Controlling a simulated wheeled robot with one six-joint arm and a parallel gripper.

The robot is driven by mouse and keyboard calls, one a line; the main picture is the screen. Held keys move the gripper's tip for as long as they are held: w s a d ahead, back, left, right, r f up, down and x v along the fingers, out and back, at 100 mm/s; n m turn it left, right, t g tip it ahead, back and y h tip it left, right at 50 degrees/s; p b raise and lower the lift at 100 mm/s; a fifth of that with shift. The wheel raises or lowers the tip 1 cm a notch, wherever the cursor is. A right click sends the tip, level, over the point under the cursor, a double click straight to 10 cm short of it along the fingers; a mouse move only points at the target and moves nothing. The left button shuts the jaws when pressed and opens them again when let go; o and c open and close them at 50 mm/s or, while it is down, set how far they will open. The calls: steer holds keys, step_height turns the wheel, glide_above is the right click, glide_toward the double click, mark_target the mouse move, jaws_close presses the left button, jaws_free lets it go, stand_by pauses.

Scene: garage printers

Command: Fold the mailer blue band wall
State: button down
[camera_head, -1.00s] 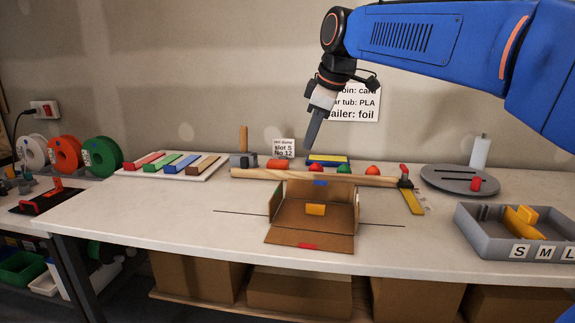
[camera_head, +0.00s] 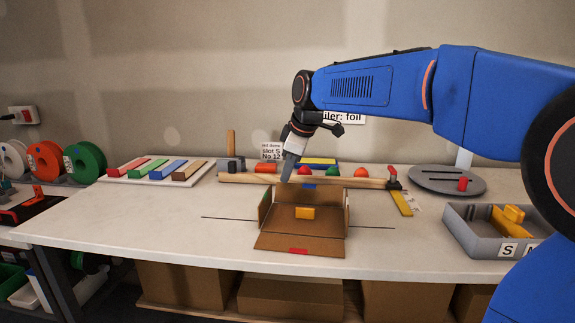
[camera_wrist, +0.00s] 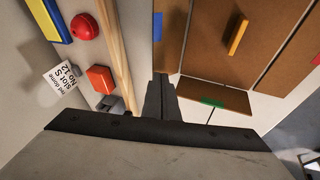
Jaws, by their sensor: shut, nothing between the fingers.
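The mailer (camera_head: 325,221) is an open brown cardboard box on the table, with a yellow block (camera_head: 305,212) on its floor. Its blue band (camera_head: 309,186) is on the back wall, beside the wooden rod; the band also shows at the top of the wrist view (camera_wrist: 157,27). The red band (camera_head: 298,251) is on the front flap, which lies outward. A green band (camera_wrist: 212,102) marks a side wall. My gripper (camera_head: 286,180) is shut and empty, pointing down near the back left corner of the mailer, left of the blue band. Whether it touches anything is unclear.
A long wooden rod (camera_head: 240,178) lies just behind the mailer. Behind it are an orange block (camera_head: 265,168), a red dome (camera_head: 305,170) and a slot sign (camera_head: 271,151). A grey tray (camera_head: 466,238) stands at the right. The table left of the mailer is clear.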

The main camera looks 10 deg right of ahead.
steer(key=shift+w+d+f, duration=0.2)
steer(key=shift+w+f, duration=0.25)
steer(key=shift+w, duration=0.05)
steer(key=shift+w+d+g, duration=0.1)
steer(key=shift+w+g, duration=0.15)
steer(key=shift+g, duration=0.05)
steer(key=shift+w+d+f+g, duration=0.1)
steer(key=shift+w+f+g, duration=0.05)
steer(key=shift+w+g, duration=0.15)
steer(key=shift+w+d+f+m+g+y, duration=0.15)
steer(key=shift+w+f+g+y, duration=0.1)
steer(key=shift+w+g, duration=0.15)
steer(key=shift+w+d+f+m+g+y, duration=0.15)
steer(key=shift+w+g+y, duration=0.1)
steer(key=shift+g, duration=0.25)
steer(key=w+g, duration=0.1)
steer(key=f+g+y, duration=0.1)
steer(key=shift+w+d+f+g, duration=0.2)
steer(key=shift+w+d+g, duration=0.1)
steer(key=shift+w+g, duration=0.1)
steer(key=shift+w+d+f, duration=0.15)
steer(key=shift+w+f, duration=0.1)
steer(key=shift+f, duration=0.2)
steer(key=shift+w+d+f, duration=0.1)
steer(key=shift+w+f, duration=0.15)
steer(key=shift+f, duration=0.2)
steer(key=shift+s+a, duration=0.1)
steer(key=shift+s, duration=0.05)
